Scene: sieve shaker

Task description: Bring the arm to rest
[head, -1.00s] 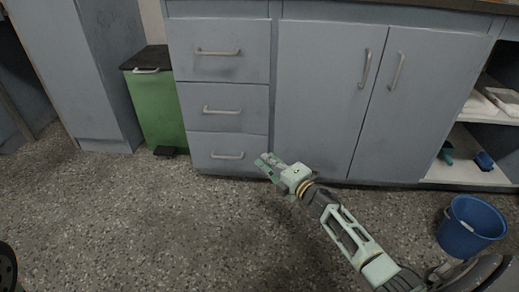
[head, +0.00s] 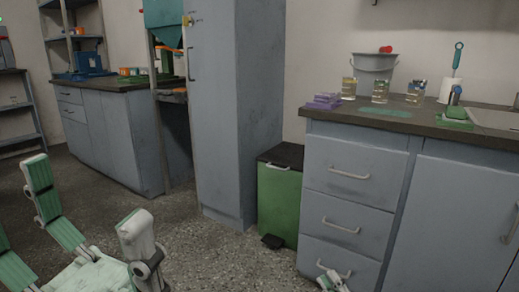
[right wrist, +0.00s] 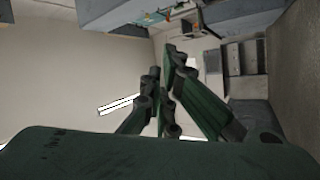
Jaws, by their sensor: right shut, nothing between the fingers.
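My right gripper (head: 328,278) shows at the bottom edge of the head view, in front of the lowest drawer. Only its pale tip is in frame there; the rest of that arm is cut off. In the right wrist view its green fingers (right wrist: 166,62) are together at the tips, with nothing between them. My left gripper (head: 84,190) is large at the lower left of the head view, pale with green panels. Its fingers stand apart with only floor between them.
A drawer cabinet (head: 345,210) and counter stand at the right, with a grey bucket (head: 374,72) on top. A green bin (head: 279,205) is beside a tall blue-grey cabinet (head: 225,110). The speckled floor (head: 205,255) in the middle is clear.

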